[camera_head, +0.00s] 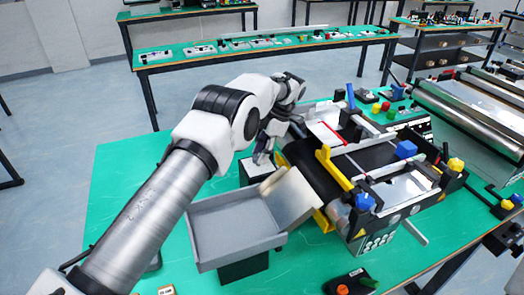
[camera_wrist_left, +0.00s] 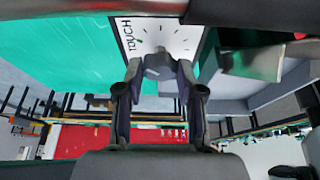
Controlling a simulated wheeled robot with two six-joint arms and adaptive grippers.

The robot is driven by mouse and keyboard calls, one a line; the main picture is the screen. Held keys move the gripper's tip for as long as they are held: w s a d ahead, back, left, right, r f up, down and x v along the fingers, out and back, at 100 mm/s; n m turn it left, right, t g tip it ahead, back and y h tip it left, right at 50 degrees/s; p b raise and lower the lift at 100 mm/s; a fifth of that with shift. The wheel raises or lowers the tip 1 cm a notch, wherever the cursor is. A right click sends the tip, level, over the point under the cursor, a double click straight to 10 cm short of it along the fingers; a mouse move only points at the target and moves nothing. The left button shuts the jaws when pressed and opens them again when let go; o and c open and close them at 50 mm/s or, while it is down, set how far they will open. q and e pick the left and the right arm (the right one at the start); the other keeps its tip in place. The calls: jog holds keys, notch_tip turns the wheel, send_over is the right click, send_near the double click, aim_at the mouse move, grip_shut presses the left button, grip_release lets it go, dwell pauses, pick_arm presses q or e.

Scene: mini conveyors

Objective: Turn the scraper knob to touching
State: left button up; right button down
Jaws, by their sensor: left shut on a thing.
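My left gripper (camera_head: 264,156) reaches over the table to a small box with a pale top (camera_head: 252,169), just behind the grey tray. In the left wrist view, the gripper (camera_wrist_left: 158,68) is shut on a grey scraper knob (camera_wrist_left: 158,60), with a finger on each side of it. The knob sits in front of a white dial plate (camera_wrist_left: 165,38) with tick marks and the word TOUCH, printed at the plate's left side. The fingers cover much of the knob, and I cannot tell where it points. My right gripper is in neither view.
A grey tray (camera_head: 213,222) and a tilted chute stand close by my left forearm. A mini conveyor with a dark belt (camera_head: 375,158) and a yellow bar (camera_head: 334,168) lies to the right. The green table (camera_head: 125,195) is clear at its left.

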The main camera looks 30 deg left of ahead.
pick_arm(q)
jog(key=shift+s+f, duration=0.1)
jog(key=shift+f, duration=0.15)
jog(key=o, duration=1.2)
jog(key=shift+c, duration=0.2)
jog(key=shift+a+r, duration=0.1)
jog(key=shift+a, duration=0.05)
